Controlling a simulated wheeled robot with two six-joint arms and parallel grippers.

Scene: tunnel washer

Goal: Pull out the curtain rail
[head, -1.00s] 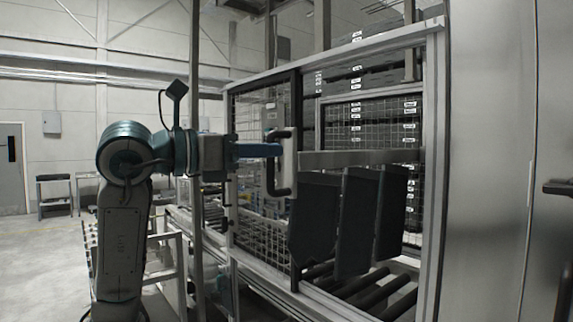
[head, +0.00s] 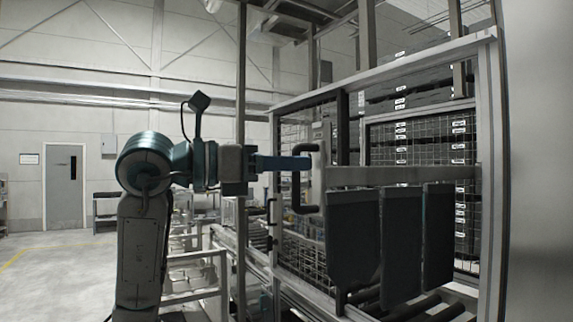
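The curtain rail (head: 405,175) is a pale horizontal bar running through the washer's frame opening. Several dark curtain flaps (head: 352,235) hang below it. At its left end is a pale end plate (head: 318,165) with a dark C-shaped handle (head: 298,205). My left gripper (head: 298,164), with blue fingers, reaches in from the left at the handle's upper part and appears shut on it. The exact finger contact is small and partly hidden. The handle and end plate stand out to the left of a dark upright post. My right gripper is not in view.
The dark post (head: 342,125) and a mesh guard (head: 300,255) border the opening. A thin grey upright (head: 241,60) stands by my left wrist. Rollers (head: 440,312) lie below the flaps. Open floor (head: 60,270) is at left; a grey panel (head: 540,160) fills the right.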

